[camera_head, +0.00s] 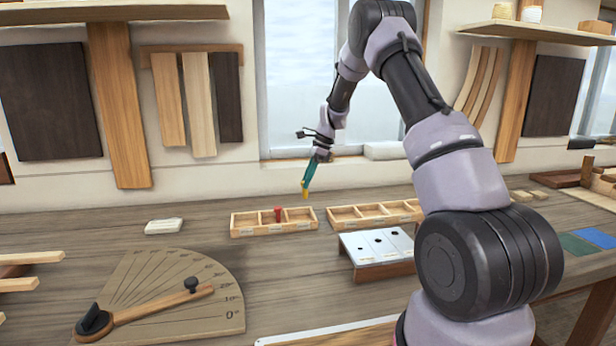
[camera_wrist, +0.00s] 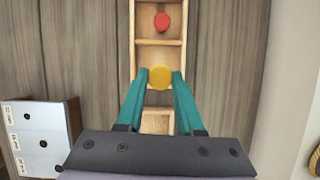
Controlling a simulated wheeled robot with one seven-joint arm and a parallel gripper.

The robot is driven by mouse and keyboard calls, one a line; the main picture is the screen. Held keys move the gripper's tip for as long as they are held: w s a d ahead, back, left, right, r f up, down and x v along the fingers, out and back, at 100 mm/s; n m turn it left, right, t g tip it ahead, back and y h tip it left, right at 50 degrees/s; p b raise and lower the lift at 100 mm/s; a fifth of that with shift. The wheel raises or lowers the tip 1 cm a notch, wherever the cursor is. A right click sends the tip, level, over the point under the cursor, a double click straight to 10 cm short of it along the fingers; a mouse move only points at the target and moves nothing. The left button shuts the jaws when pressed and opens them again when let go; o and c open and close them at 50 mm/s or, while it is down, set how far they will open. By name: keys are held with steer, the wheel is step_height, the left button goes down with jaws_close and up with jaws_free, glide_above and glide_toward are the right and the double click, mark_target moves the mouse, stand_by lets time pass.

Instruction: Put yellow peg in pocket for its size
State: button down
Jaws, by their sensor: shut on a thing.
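My gripper (camera_head: 307,180) is shut on the yellow peg (camera_head: 304,192). It holds the peg above the right end of the left wooden tray (camera_head: 272,232). In the wrist view the yellow peg (camera_wrist: 160,77) is end-on between the two teal fingers (camera_wrist: 160,92). It covers part of the compartment under it, and its height above the tray is hard to judge. A red peg (camera_head: 278,214) stands in the tray's middle compartment; it also shows in the wrist view (camera_wrist: 162,22).
A second wooden tray (camera_head: 345,226) stands to the right. A white plate with holes (camera_head: 372,246) on a wooden base is in front of it. A white block (camera_head: 164,226) and a protractor board (camera_head: 175,300) lie to the left. My arm hides the bench's right part.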

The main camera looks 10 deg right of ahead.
steer(key=shift+f, duration=1.95)
steer(key=shift+c, duration=2.3)
jaws_free()
steer(key=v, duration=1.1)
